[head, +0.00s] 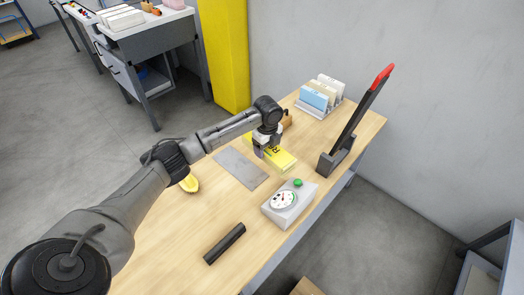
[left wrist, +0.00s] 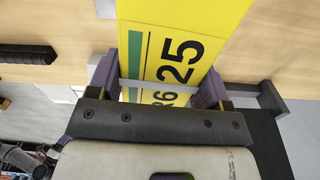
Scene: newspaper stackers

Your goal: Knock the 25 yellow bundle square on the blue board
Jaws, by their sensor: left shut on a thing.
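The yellow bundle (head: 283,162) shows in the head view at the middle of the table, just right of the flat grey-blue board (head: 241,168). Its big black "25" and green stripe show in the left wrist view (left wrist: 180,40). My left gripper (head: 264,148) is shut on the yellow bundle, with its purple fingers on either side of it in the left wrist view (left wrist: 160,76). The gripper hides part of the bundle. I cannot tell whether the bundle touches the table. My right gripper is not in view.
A scale with a round dial (head: 284,200) stands in front of the bundle. A black holder with a red-tipped lever (head: 352,130) is at the right edge. A card rack (head: 318,96) stands at the back. A black cylinder (head: 224,244) and a yellow brush-like thing (head: 190,183) lie nearer.

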